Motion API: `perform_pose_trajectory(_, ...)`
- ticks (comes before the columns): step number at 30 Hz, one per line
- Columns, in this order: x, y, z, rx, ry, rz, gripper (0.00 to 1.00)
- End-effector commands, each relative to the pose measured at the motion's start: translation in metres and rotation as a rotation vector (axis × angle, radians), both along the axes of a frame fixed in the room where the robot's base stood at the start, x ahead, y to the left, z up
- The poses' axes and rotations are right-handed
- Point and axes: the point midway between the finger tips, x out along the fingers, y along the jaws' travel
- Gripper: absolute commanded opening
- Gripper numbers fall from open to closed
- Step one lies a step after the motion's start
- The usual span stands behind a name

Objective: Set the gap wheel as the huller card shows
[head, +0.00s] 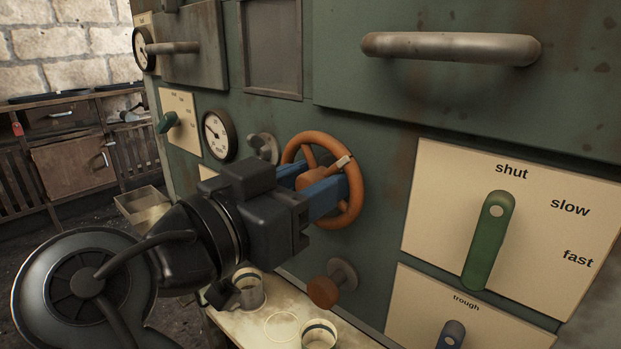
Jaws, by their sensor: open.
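The orange hand wheel (355,205) is mounted on the green machine front in the middle of the head view. A pale mark (343,162) sits on its upper right rim. My gripper (330,190) has blue fingers that reach to the wheel and overlap its hub and spokes in the picture. The fingers are open; I cannot tell whether they touch the wheel. A pale plate (208,173) left of the wheel is mostly hidden by my gripper. I cannot make out a huller card.
A green lever (488,240) points up near "shut" on a plate reading shut, slow, fast. Below it is a blue knob (451,335) marked "trough". A brown knob (323,292) sticks out under the wheel. A gauge (219,136) is left. Cups (319,335) stand on a shelf below.

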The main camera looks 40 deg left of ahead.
Motion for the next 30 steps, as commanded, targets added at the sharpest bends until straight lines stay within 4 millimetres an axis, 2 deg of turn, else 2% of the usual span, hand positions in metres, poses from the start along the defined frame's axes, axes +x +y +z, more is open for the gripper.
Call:
perform_pose_trajectory(4, -0.0001, 0.0000, -0.0001, 0.000, 0.000, 0.000, 0.44)
perform_pose_trajectory(17, -0.0003, 0.0000, 0.0000, 0.000, 0.000, 0.000, 0.03)
perform_pose_trajectory(24, -0.0004, 0.0000, 0.0008, -0.022, 0.002, 0.000, 0.03)
perform_pose_trajectory(30, -0.0004, 0.0004, 0.0022, -0.112, 0.008, 0.000, 0.03)
